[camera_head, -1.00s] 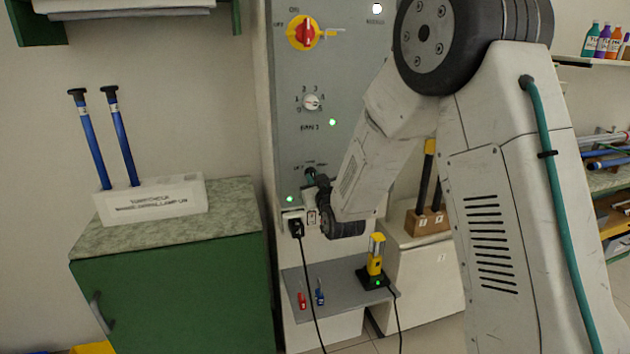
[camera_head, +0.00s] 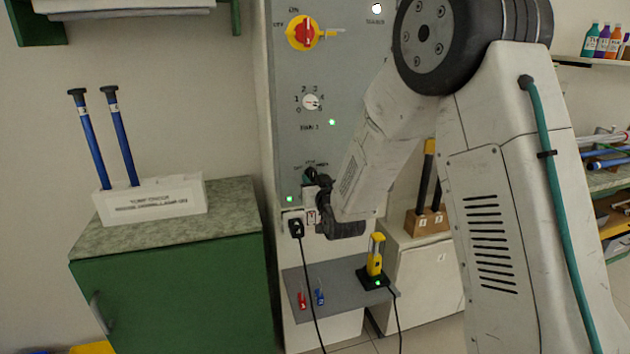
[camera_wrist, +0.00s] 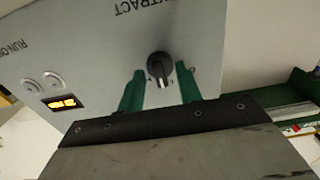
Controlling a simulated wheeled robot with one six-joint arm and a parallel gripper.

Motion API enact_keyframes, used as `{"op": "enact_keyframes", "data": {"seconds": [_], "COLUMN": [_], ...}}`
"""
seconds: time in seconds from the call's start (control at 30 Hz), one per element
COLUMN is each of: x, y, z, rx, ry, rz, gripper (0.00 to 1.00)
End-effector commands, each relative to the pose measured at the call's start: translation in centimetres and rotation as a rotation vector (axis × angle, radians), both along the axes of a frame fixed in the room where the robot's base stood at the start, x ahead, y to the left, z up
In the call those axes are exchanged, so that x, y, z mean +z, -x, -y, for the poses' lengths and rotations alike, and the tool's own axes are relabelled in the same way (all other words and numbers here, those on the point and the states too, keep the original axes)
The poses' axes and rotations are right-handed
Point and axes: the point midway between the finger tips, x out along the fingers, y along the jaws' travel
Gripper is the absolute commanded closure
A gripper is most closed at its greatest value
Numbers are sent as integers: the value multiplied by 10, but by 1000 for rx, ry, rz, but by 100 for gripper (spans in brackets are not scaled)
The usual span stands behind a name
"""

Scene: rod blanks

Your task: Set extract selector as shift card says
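The extract selector is a black round knob (camera_wrist: 160,66) on a grey panel marked EXTRACT, upside down in the wrist view. A light pointer line shows on it, but I cannot read its setting. My gripper (camera_wrist: 161,76) is open, its green fingers on either side of the knob's lower part. Small gaps seem to show on both sides, though contact is hard to judge. I cannot make out a readable shift card.
A red rotary switch (camera_head: 304,33) and a numbered white dial (camera_head: 311,102) are higher on the panel. A grey shelf (camera_head: 335,300) with a yellow device (camera_head: 376,255) is below. A green cabinet (camera_head: 170,300) stands left. An orange display (camera_wrist: 62,102) shows beside RUN-ON lettering.

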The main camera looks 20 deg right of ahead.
Motion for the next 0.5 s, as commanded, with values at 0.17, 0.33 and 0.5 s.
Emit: {"op": "enact_keyframes", "data": {"seconds": [0.17,0.33,0.5], "x": [1,1,1], "y": [0,5,30], "z": [0,0,0], "rx": [0,0,1], "ry": [0,0,0], "rz": [1,1,0], "gripper": [65,65,65]}}
